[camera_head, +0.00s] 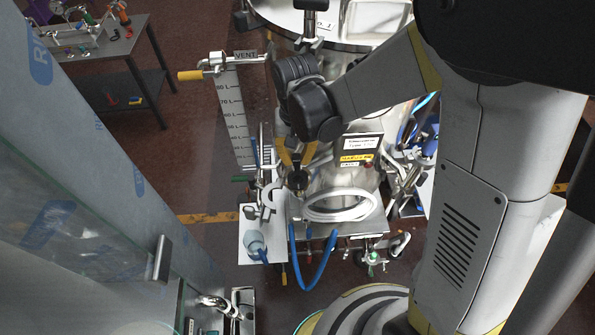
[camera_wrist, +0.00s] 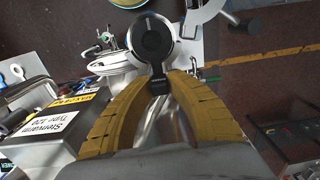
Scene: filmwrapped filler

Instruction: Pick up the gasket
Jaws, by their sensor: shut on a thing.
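A round black disc (camera_wrist: 151,37) with a pale metal rim lies just beyond the fingertips in the wrist view.
A coiled white hose (camera_head: 342,205) lies beside the gripper on the vessel's base. A film-wrapped panel (camera_head: 110,150) fills the left. Blue hoses (camera_head: 313,270) hang in front.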

